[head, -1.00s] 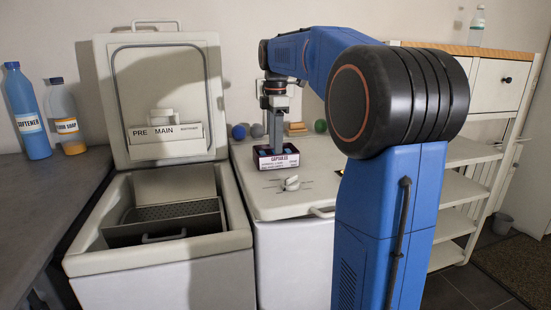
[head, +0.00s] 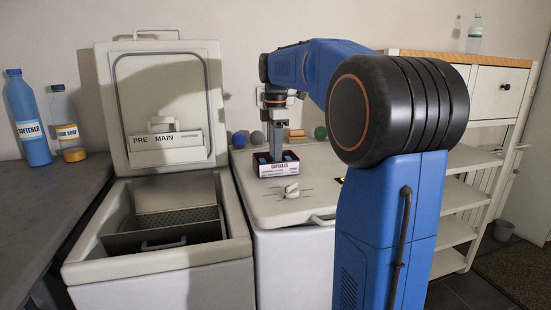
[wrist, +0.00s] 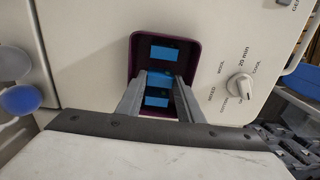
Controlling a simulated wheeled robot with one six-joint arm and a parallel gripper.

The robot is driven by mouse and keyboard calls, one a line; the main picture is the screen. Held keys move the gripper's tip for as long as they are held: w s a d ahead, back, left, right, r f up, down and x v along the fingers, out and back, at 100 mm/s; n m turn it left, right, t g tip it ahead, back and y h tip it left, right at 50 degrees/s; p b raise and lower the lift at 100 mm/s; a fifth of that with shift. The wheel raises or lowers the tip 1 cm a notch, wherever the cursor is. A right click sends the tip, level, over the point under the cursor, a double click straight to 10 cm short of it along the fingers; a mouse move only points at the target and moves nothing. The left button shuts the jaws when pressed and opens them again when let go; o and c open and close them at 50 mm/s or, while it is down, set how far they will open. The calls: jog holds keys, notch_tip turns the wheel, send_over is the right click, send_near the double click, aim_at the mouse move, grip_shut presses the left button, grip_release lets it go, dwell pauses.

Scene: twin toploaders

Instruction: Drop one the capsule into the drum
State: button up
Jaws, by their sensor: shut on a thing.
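A dark purple box labelled CAPSULES (head: 279,170) stands on the closed right machine; it also shows in the wrist view (wrist: 136,52). Blue capsules lie in it. My gripper (head: 276,157) points straight down into the box. In the wrist view my gripper (wrist: 163,82) is shut on a blue capsule (wrist: 160,79), with other capsules in front of and behind it. The fingers partly hide the box's inside. The left machine's lid stands open. The grey drum (head: 165,236) shows inside its opening, with a perforated plate and a handle, left of my gripper.
The raised lid (head: 165,85) has a PRE/MAIN drawer. Bottles (head: 28,118) stand on the left counter. A white shelf unit (head: 460,215) is on the right.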

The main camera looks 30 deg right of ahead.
notch_tip(320, 180, up, 9)
jog(key=shift+r, duration=0.15)
dwell(0.4)
